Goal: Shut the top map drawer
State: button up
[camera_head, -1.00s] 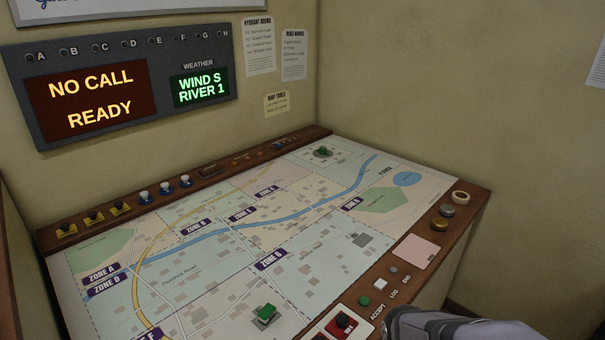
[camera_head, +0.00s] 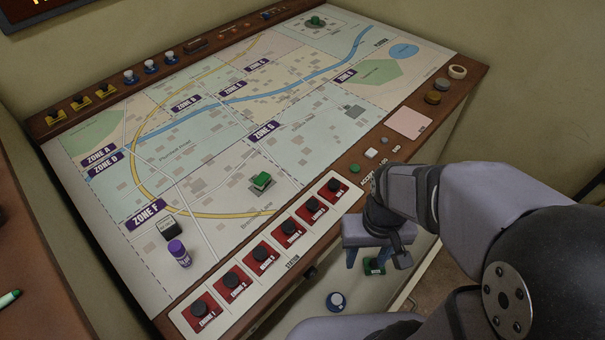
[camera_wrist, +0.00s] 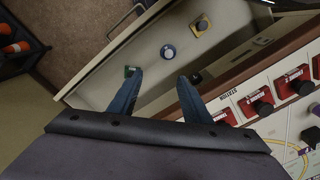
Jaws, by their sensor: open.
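The map drawer (camera_head: 318,287) stands open below the front edge of the console. Its pale inside holds a blue round piece (camera_head: 337,301) and a green piece (camera_head: 375,266). In the wrist view the open drawer (camera_wrist: 98,84) also shows the blue piece (camera_wrist: 168,52), the green piece (camera_wrist: 131,71) and a yellow-based piece (camera_wrist: 201,25). My arm hides part of the drawer in the head view.
The console's map top (camera_head: 200,165) lies above, with a strip of red engine buttons (camera_head: 266,254) along its front. A purple marker (camera_head: 179,253) stands on the map. A dark shelf with orange items (camera_wrist: 17,48) is at the wrist view's upper left.

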jog(key=c, duration=1)
jog(key=shift+d+f, duration=0.2)
jog(key=shift+d, duration=0.3)
grip_shut()
jog(key=s+d+f+m+t+y+b, duration=0.2)
jog(key=s+d+f+m+y+b, duration=0.6)
jog(key=s+d+f+m, duration=1.15)
jog(key=w+d+r+m+t+h+b, duration=0.1)
jog(key=w+d+r+m+t+b, duration=0.1)
jog(key=w+d+r+m+t, duration=0.2)
jog(key=shift+w+d+m+t, duration=0.3)
jog(key=shift+w+d+m, duration=1.35)
jog(key=shift+w, duration=1.1)
